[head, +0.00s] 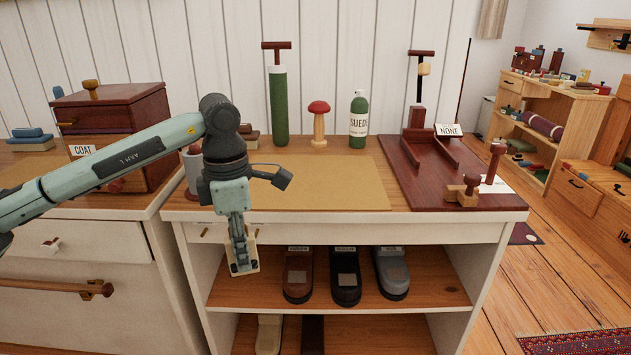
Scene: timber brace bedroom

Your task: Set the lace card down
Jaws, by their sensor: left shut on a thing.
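My left gripper (243,268) points down in front of the bench's front edge, left of the shoes on the shelf. It is shut on a small cream piece, which I take to be the lace card (253,246). Most of the card is hidden behind the fingers, so its full shape and any lace on it cannot be told. The card appears at the height of the upper shelf opening, and I see no surface clearly under it. My right gripper is not in view.
A bare tan mat (330,187) covers the bench top's middle. A green cylinder (279,105), a red-topped mushroom form (319,124) and a SUEDE bottle (358,118) stand behind it. A dark red wooden tray (400,170) lies right. Shoes (345,275) sit on the shelf (430,280) below.

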